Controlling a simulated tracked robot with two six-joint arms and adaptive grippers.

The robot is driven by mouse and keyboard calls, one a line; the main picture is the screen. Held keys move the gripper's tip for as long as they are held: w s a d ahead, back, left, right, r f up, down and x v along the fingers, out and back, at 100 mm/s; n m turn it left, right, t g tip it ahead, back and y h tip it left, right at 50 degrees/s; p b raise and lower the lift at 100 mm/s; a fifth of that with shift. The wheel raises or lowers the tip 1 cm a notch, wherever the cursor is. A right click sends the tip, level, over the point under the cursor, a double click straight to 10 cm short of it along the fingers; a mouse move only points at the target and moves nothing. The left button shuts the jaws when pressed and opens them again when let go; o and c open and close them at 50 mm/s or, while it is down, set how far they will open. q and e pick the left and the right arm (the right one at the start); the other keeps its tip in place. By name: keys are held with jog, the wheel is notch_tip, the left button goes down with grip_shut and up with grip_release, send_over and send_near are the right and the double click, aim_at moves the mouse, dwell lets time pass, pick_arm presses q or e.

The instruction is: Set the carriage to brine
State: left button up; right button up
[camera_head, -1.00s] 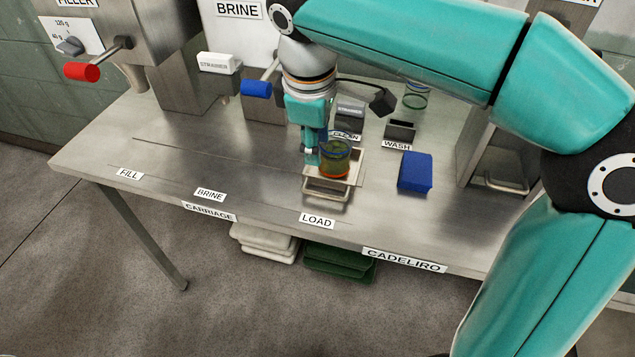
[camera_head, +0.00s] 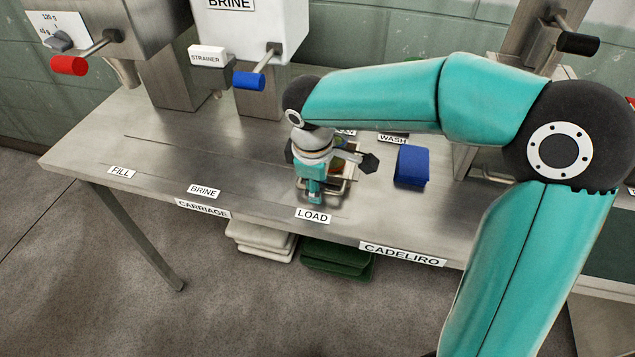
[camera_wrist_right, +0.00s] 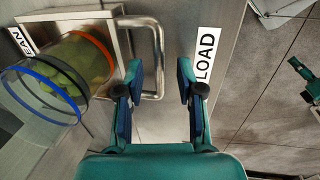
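The carriage (camera_wrist_right: 118,38) is a small metal tray with a bar handle (camera_wrist_right: 158,62), standing at the LOAD label (camera_head: 313,215). A clear jar (camera_wrist_right: 66,75) with green contents, a blue band and a dark band sits on it. In the head view my right arm mostly hides the tray and jar. My right gripper (camera_wrist_right: 160,75) is open and empty, pointing down at the handle. In the wrist view the handle's outer bar appears between the fingertips; I cannot tell whether they touch it. The BRINE label (camera_head: 205,190) lies left of LOAD on the table front.
The FILL label (camera_head: 121,172) is further left. The tabletop (camera_head: 220,160) between FILL and LOAD is clear. The brine unit (camera_head: 262,35) with a blue lever (camera_head: 249,81) and a strainer block (camera_head: 207,56) stand behind. A blue block (camera_head: 412,167) lies right of the carriage.

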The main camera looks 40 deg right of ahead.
grip_shut()
dwell(0.3)
jog(key=shift+w, duration=0.15)
